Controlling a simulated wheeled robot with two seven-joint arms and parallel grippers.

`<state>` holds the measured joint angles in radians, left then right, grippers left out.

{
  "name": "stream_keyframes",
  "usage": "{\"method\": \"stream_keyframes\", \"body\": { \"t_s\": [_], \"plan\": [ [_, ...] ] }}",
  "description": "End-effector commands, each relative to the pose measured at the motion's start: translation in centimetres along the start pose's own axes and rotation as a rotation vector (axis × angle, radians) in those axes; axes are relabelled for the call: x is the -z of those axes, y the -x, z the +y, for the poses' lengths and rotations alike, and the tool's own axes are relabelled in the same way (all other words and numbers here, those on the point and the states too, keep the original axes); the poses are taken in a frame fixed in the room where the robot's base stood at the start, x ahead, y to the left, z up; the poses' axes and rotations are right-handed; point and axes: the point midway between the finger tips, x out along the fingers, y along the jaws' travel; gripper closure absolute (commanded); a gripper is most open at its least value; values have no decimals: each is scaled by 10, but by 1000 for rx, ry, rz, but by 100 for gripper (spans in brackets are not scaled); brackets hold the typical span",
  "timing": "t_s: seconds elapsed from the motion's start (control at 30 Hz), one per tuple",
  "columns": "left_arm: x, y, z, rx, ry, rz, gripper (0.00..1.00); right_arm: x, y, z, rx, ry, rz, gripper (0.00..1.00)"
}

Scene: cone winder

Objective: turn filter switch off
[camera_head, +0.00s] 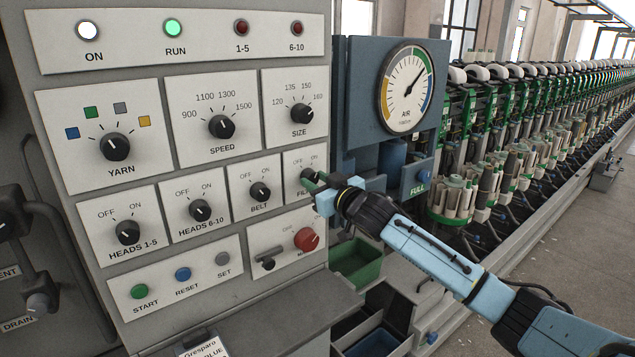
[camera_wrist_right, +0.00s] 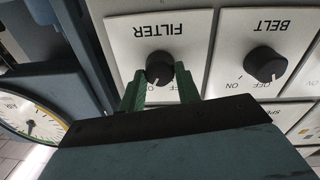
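The filter switch (camera_head: 308,175) is a black rotary knob on a white plate at the right edge of the panel. It also shows upside down in the right wrist view (camera_wrist_right: 160,67), under the word FILTER. My right gripper (camera_head: 316,183) is at this knob. In the right wrist view its two green fingers (camera_wrist_right: 160,80) are apart, one on each side of the knob, with the tips close to it. I cannot tell whether they touch it. The fingers hide most of the filter plate's OFF and ON marks, and the knob's setting is unclear. My left gripper is not in view.
The belt knob (camera_head: 260,191) sits just left of the filter plate, and a red knob (camera_head: 306,239) is below it. The size knob (camera_head: 300,113) is above. An air gauge (camera_head: 407,88) stands to the right. A green bin (camera_head: 358,262) is below.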

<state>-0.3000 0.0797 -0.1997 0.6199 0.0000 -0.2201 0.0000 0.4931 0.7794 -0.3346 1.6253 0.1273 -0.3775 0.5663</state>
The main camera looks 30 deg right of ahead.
Motion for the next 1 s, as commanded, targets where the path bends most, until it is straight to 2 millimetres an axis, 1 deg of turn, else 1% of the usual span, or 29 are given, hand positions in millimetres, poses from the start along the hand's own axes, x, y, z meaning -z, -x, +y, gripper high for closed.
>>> {"method": "stream_keyframes", "body": {
  "t_s": [0.03,0.1,0.27,0.47,0.67,1.0],
  "plan": [
    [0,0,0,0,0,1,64,0,0,0,0,0,0,81],
    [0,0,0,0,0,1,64,0,0,0,0,0,0,90],
    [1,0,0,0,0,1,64,0,0,0,0,6,0,90],
    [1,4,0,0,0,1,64,1,0,0,0,58,3,90],
    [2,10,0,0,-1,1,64,1,0,0,-1,184,8,90],
    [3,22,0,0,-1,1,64,1,0,0,-3,500,24,90]
  ]
}}
